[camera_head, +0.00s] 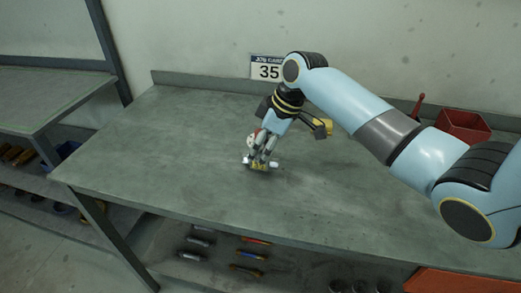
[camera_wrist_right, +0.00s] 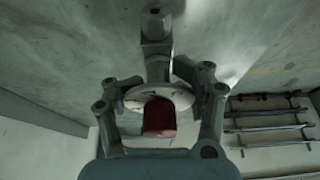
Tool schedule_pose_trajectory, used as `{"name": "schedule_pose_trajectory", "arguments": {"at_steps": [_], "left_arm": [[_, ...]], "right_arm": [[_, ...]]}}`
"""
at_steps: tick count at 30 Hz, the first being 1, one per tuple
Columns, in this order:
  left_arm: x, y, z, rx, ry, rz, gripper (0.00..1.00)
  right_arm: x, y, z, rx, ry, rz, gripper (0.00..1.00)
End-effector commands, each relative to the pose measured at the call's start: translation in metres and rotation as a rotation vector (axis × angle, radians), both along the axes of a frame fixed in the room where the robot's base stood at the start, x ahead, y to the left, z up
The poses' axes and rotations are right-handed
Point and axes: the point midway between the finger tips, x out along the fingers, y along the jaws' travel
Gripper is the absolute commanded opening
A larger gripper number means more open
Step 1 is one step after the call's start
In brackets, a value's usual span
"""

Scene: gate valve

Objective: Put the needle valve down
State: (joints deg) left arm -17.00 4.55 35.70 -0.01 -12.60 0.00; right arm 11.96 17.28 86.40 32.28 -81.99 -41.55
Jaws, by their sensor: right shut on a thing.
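The needle valve shows in the head view as a small piece with pale ends (camera_head: 274,164), low at the tabletop around the middle of the workbench (camera_head: 190,150). My right gripper (camera_head: 262,158) reaches down to it and is shut on it. In the right wrist view the needle valve (camera_wrist_right: 157,50) is a grey metal body with a pale round collar and a dark red part, between the two fingers of my right gripper (camera_wrist_right: 158,95). I cannot tell whether the valve touches the bench. My left gripper is not in view.
A red bin (camera_head: 463,125) stands at the back right of the bench. A sign reading 35 (camera_head: 267,68) is on the wall. Several tools lie on a shelf below (camera_head: 250,254). The bench left of the valve is clear. Another bench (camera_head: 45,95) stands at the left.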

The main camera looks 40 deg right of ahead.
Motion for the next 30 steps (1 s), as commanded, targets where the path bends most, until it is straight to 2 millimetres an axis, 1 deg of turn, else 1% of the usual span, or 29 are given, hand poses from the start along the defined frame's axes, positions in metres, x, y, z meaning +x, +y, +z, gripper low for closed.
{"name": "schedule_pose_trajectory", "arguments": {"at_steps": [3, 5, 14, 15, 25, 26, 30], "left_arm": [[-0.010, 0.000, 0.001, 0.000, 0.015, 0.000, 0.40], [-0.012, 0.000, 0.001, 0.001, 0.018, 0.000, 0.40], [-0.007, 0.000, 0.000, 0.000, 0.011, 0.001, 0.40], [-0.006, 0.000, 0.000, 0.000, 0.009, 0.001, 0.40], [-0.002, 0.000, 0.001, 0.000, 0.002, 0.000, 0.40], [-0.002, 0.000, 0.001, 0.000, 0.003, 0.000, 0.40], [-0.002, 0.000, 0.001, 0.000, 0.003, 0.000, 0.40]], "right_arm": [[0.001, 0.001, -0.010, 0.001, -0.003, 0.001, 0.00], [0.001, 0.001, -0.012, 0.000, -0.004, 0.001, 0.00], [0.001, 0.001, -0.014, 0.000, -0.004, 0.001, 0.00], [0.000, 0.000, -0.015, 0.000, -0.002, 0.001, 0.39], [0.000, 0.001, -0.015, 0.000, -0.002, 0.001, 0.82], [0.000, 0.001, -0.015, 0.000, -0.002, 0.001, 0.84], [0.000, 0.001, -0.015, 0.000, -0.002, 0.001, 0.84]]}}
